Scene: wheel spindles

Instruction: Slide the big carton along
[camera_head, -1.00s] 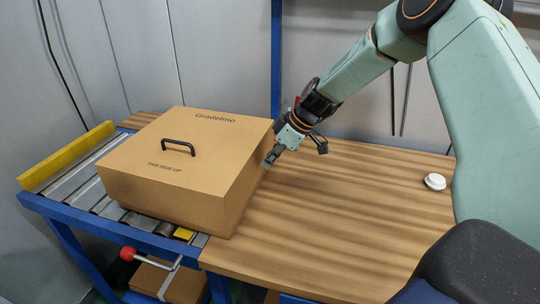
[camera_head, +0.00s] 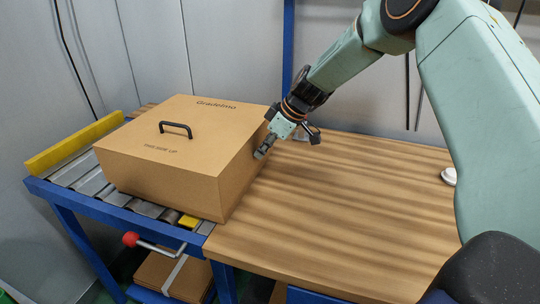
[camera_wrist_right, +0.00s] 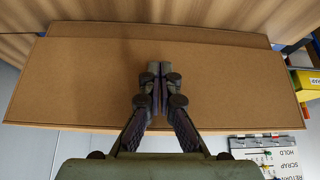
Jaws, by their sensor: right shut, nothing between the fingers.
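The big carton (camera_head: 172,170) is a brown box with a black handle on its lid and "Gradelmo" and "THIS SIDE UP" printed on top. It sits mostly on the roller conveyor (camera_head: 86,183), with its right part by the wooden tabletop (camera_head: 350,205). My right gripper (camera_head: 260,154) is shut and empty, with its fingertips at the carton's right side near the far corner. In the right wrist view the shut fingers (camera_wrist_right: 155,72) lie in front of the carton's face (camera_wrist_right: 80,85); whether they touch it I cannot tell. My left gripper is not in view.
A yellow rail (camera_head: 75,142) runs along the conveyor's left edge. A red-knobbed lever (camera_head: 131,239) sticks out at the front, above flat cardboard (camera_head: 172,275) on a lower shelf. A white round object (camera_head: 449,176) lies on the right of the table. The table's middle is clear.

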